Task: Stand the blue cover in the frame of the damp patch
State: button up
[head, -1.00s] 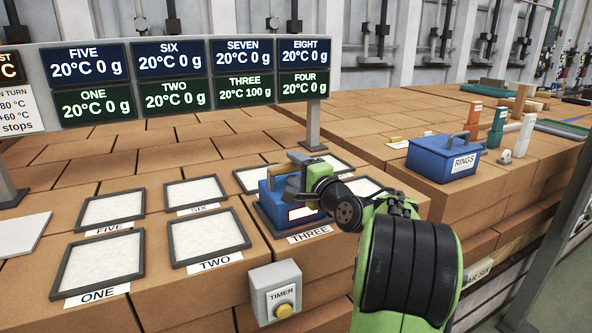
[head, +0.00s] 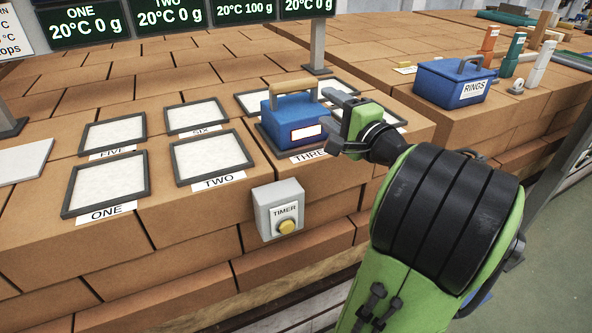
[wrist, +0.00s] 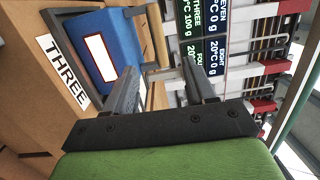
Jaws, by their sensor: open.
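The blue cover (head: 283,123) has a wooden handle on top and a white, red-edged label on its front. It stands upright in the frame marked THREE (head: 309,156); the cover hides most of that frame. In the wrist view the cover (wrist: 101,47) is at upper left, beside the THREE label. My gripper (head: 337,122) is open and empty just right of the cover, apart from the handle. Its two fingers (wrist: 158,78) show with nothing between them. The sign gives THREE 100 g; the other readings I can make out are 0 g.
Pale framed patches ONE (head: 105,184), TWO (head: 211,158), FIVE (head: 113,132) and SIX (head: 194,114) lie bare at left. A grey timer box (head: 278,208) is on the front face. A blue RINGS box (head: 452,82) stands at right. The sign (head: 165,15) stands behind.

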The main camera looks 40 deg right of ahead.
jog(key=shift+w, duration=0.1)
jog(key=w+a+f+n+g+y, duration=0.25)
jog(key=a+n, duration=0.25)
jog(key=a, duration=0.4)
jog(key=w+a+f+n+g+y, duration=0.1)
jog(key=a+f+n+g+y, duration=0.25)
jog(key=a, duration=0.55)
jog(key=s+a+f+n+g+h, duration=0.1)
jog(key=s+a+f+n+g, duration=0.3)
jog(key=s+a+f+n, duration=0.4)
jog(key=s+a+f+n+g+h, duration=0.1)
jog(key=s+a+n+g, duration=0.1)
jog(key=s, duration=0.8)
jog(key=shift+f+n+h, duration=0.2)
jog(key=shift+n+h, duration=0.2)
jog(key=shift+n, duration=0.45)
